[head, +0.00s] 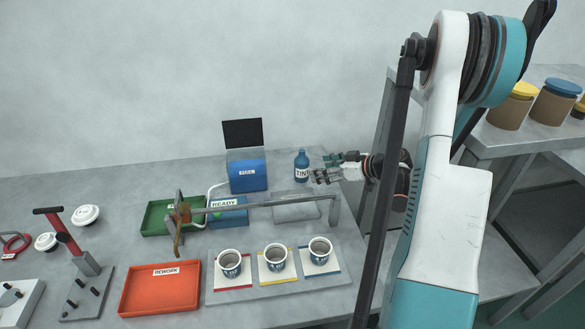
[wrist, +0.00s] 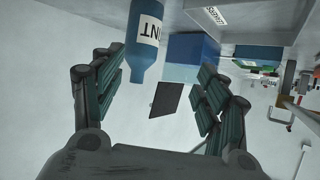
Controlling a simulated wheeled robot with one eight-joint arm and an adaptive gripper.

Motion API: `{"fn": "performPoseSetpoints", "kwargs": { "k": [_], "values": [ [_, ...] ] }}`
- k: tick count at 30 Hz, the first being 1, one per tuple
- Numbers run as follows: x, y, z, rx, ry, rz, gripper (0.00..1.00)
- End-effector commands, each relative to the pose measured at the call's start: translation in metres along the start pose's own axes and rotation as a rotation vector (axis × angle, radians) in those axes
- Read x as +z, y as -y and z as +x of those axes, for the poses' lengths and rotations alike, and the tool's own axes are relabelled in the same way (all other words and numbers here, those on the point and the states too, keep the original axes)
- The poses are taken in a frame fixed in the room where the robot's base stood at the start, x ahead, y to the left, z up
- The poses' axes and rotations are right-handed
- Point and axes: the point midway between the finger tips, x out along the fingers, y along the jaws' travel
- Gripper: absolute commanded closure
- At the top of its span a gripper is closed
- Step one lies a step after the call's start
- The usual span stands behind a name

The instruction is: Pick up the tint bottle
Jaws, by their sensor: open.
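The tint bottle (head: 301,167) is blue with a white label reading "TINT". It stands upright on the table near its back edge, right of the blue box. In the wrist view the bottle (wrist: 146,42) appears upside down at the top, ahead of the fingers and nearer the left finger. My gripper (head: 329,168) is open and comes in from the right, its fingers just beside the bottle in the head view. In the wrist view my gripper (wrist: 158,92) has its two dark ridged fingers spread with nothing held between them. Whether a finger touches the bottle I cannot tell.
A blue box (head: 248,176) with a dark panel stands left of the bottle. A metal bar frame (head: 270,202) crosses in front. Three cups (head: 275,257) stand on coloured mats. A blue READY tray (head: 228,217), a green tray (head: 157,219) and a red REWORK tray (head: 160,290) lie left.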

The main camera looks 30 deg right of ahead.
Motion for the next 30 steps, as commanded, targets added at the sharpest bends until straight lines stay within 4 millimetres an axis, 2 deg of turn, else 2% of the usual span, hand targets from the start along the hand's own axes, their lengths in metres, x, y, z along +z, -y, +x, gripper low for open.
{"fn": "performPoseSetpoints", "kwargs": {
  "k": [1, 3, 9, 11, 21, 30],
  "values": [
    [0.012, -0.012, -0.009, 0.017, -0.032, -0.005, 0.32],
    [0.022, -0.020, -0.017, 0.029, -0.067, -0.017, 0.32],
    [0.033, -0.029, -0.024, 0.045, -0.112, -0.036, 0.32],
    [0.033, -0.030, -0.018, 0.044, -0.114, -0.038, 0.32],
    [0.027, -0.032, 0.043, 0.042, -0.111, -0.037, 0.32],
    [0.023, -0.033, 0.062, 0.044, -0.111, -0.036, 0.32]
  ]
}}
